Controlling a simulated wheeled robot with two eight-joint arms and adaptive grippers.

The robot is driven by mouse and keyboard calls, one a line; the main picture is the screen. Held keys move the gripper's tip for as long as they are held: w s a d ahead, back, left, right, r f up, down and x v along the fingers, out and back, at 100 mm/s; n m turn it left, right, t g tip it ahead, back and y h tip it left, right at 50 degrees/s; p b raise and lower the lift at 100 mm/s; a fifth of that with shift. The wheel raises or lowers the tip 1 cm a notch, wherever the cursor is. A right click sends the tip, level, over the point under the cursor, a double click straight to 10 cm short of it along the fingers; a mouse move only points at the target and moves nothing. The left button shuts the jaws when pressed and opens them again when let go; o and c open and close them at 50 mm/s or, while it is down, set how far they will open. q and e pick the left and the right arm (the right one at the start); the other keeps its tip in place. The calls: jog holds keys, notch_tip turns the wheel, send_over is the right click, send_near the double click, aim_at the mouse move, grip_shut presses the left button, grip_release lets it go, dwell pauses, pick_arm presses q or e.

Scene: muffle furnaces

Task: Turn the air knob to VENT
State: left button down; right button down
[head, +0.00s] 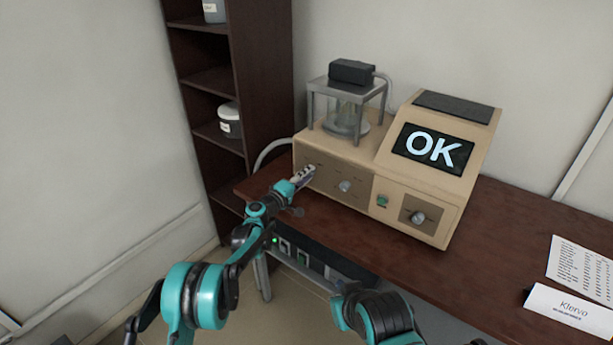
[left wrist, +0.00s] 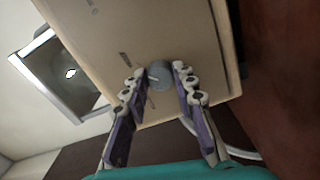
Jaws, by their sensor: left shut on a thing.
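The beige instrument (head: 385,165) stands on the table, with knobs on its front panel. My left gripper (head: 306,174) is at the left part of that panel and hides the knob there in the head view. In the left wrist view, a round grey knob (left wrist: 160,77) with a pale pointer mark sits between the two fingertips, and my left gripper (left wrist: 159,71) is shut on it. The panel labels are too small to read, so I cannot tell the knob's setting by name. My right gripper is out of view.
A middle knob (head: 345,185), a green button (head: 382,201) and a right knob (head: 418,217) are on the same front. The screen (head: 433,149) reads OK. A glass chamber (head: 345,110) stands on top at left. The table (head: 500,230) is clear before the instrument.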

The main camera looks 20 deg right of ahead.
pick_arm(q)
jog(key=c, duration=1.2)
grip_release()
jog(key=v, duration=1.2)
